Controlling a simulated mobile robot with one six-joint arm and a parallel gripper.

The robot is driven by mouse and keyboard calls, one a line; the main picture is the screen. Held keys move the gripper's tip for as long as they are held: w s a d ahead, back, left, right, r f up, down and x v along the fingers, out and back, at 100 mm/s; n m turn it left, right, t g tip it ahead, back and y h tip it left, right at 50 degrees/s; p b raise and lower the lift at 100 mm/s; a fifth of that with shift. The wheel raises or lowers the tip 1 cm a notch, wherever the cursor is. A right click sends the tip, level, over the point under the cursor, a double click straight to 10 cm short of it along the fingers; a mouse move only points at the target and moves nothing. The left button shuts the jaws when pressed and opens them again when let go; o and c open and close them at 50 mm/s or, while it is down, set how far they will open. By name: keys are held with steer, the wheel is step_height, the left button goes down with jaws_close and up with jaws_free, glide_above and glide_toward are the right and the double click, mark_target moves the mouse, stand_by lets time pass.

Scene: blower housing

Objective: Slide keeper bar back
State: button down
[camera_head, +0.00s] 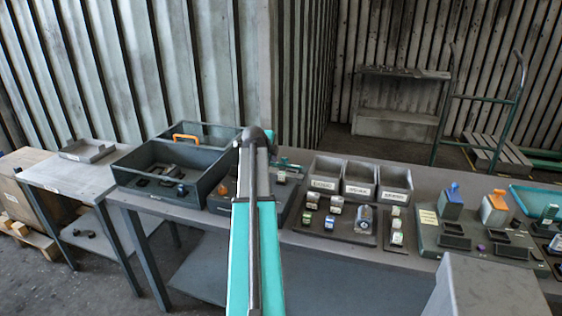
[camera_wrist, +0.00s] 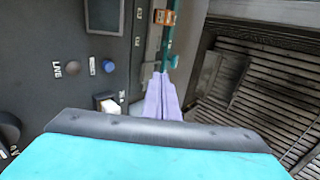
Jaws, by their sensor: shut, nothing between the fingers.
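My gripper (camera_wrist: 162,78) shows in the wrist view as two lavender fingers, shut together with nothing between them. Its tips are at the lower end of a narrow teal bar (camera_wrist: 171,48), which may be the keeper bar. I cannot tell whether they touch. A copper-coloured piece (camera_wrist: 164,17) sits beside the bar's upper part. The bar runs along the edge of a dark panel (camera_wrist: 70,25) with a blue button (camera_wrist: 108,67) and a white switch (camera_wrist: 110,106). In the head view my arm covers the gripper and much of the dark unit (camera_head: 285,205) behind it.
In the head view, a dark bin (camera_head: 143,189) stands left of my arm. Grey labelled bins (camera_head: 325,172) and a tray of small parts (camera_head: 345,236) are to the right. Farther right is a fixture board (camera_head: 428,240). A side table (camera_head: 70,180) stands at left.

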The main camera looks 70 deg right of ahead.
mark_target(285, 159)
steer(key=shift+s+d, duration=0.15)
steer(key=p+x, duration=0.3)
steer(key=x, duration=0.7)
steer(key=shift+d+r, duration=0.1)
steer(key=shift+d+p, duration=1.1)
steer(key=shift+d, duration=0.8)
steer(key=shift+d, duration=0.1)
steer(key=shift+w+d+b, duration=0.2)
steer(key=shift+d+b, duration=1.1)
steer(key=shift+d, duration=0.2)
steer(key=shift+r, duration=0.1)
steer(key=shift+d, duration=0.1)
